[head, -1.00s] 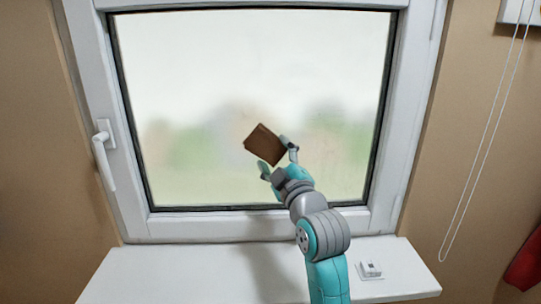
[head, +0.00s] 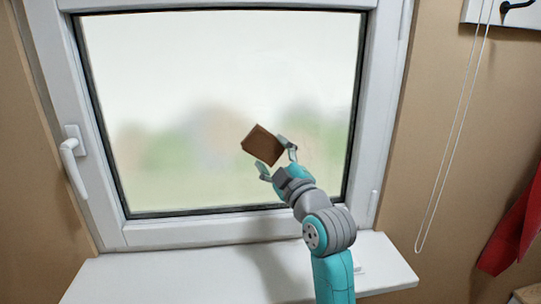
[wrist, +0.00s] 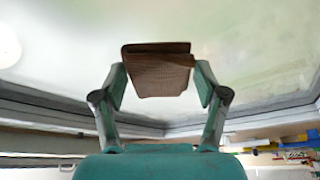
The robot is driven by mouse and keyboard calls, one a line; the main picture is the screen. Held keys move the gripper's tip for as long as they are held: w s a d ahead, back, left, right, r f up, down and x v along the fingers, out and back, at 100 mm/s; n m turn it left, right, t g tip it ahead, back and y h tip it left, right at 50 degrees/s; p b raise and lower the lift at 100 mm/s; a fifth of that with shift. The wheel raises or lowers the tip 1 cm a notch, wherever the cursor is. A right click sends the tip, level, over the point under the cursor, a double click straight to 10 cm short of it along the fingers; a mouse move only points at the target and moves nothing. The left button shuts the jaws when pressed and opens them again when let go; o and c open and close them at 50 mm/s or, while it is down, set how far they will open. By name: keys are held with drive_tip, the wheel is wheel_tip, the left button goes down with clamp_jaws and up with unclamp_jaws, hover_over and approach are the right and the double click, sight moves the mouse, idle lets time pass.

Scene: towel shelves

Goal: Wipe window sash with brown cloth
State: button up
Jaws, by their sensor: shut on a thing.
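The brown cloth (head: 262,145) is a small, folded, block-like piece held between the fingers of my gripper (head: 279,161). In the wrist view the cloth (wrist: 157,72) sits between the two fingertips of my gripper (wrist: 160,80), which is shut on it. The window sash (head: 230,233) is a white frame around a blurred glass pane (head: 190,85). The cloth is in front of the lower right part of the pane in the head view. I cannot tell whether it touches the glass.
A white handle (head: 72,165) sticks out from the sash's left side. A white sill (head: 180,278) runs below the window. A blind cord (head: 455,130) hangs at the right. A red cloth (head: 512,232) and a hook board (head: 505,12) are at the far right.

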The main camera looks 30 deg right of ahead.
sight(304, 145)
drive_tip(key=shift+s+d, duration=0.5)
drive_tip(key=shift+d, duration=0.95)
drive_tip(key=shift+s+d, duration=0.5)
drive_tip(key=shift+d, duration=1)
drive_tip(key=shift+s+d, duration=0.5)
drive_tip(key=shift+d, duration=0.95)
drive_tip(key=shift+s, duration=0.1)
drive_tip(key=shift+s+a, duration=0.35)
drive_tip(key=shift+s, duration=0.6)
drive_tip(key=shift+s+a, duration=0.3)
drive_tip(key=shift+s, duration=0.6)
drive_tip(key=shift+s+a, duration=0.35)
drive_tip(key=shift+s, duration=0.6)
drive_tip(key=s, duration=0.1)
drive_tip(key=s+a, duration=0.1)
drive_tip(key=shift+s, duration=0.4)
